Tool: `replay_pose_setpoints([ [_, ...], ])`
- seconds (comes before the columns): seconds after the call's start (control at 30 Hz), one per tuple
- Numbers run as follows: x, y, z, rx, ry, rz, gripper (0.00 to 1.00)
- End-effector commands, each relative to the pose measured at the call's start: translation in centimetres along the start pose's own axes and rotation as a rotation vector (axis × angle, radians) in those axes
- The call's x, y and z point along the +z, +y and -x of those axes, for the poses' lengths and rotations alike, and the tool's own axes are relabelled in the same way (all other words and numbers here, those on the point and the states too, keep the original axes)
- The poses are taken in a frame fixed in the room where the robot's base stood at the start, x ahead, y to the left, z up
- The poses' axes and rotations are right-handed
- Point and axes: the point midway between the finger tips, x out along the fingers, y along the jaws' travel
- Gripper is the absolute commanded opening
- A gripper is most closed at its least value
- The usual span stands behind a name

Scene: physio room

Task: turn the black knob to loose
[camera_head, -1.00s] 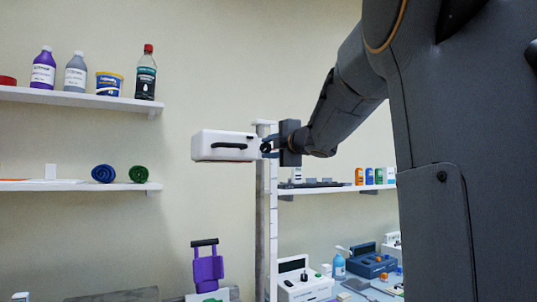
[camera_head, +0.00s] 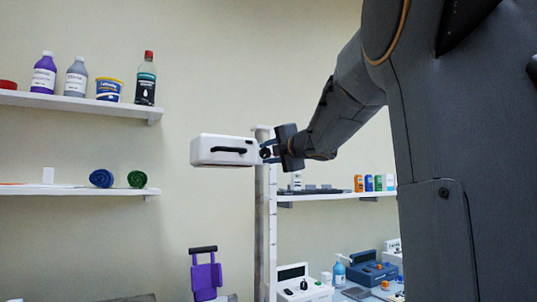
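A white box (camera_head: 222,149) with a black handle on its front sits high beside the upright post (camera_head: 263,215). A small dark round part, which looks like the black knob (camera_head: 265,153), is at the box's right end. My gripper (camera_head: 267,151) reaches in from the right, its fingers at the knob and seemingly shut on it. The fingers cover much of the knob, and no marking on it can be read. The gripper's palm is tilted.
Shelves with bottles and a tub (camera_head: 109,90) and rolled bands (camera_head: 102,178) are on the left. A shelf (camera_head: 335,195) with small bottles is behind the post. Below stand a purple-padded device (camera_head: 206,277), a white device (camera_head: 304,289) and a blue case (camera_head: 372,271).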

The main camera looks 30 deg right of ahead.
Motion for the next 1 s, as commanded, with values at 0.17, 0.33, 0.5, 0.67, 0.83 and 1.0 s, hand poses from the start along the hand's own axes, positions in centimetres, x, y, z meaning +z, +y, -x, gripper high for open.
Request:
replay_pose_setpoints([
  [0.17,0.0,0.0,0.0,0.0,0.0,0.0,0.49],
  [0.33,0.0,0.0,0.0,0.0,0.0,-0.001,0.49],
  [0.5,0.0,0.1,0.8,0.002,-0.001,0.0,0.49],
  [0.67,0.1,0.0,3.1,0.001,-0.003,0.001,0.49],
  [0.83,0.0,0.0,5.9,0.001,-0.002,0.001,0.49],
  [1.0,0.0,0.0,7.5,0.0,-0.001,0.0,0.49],
])
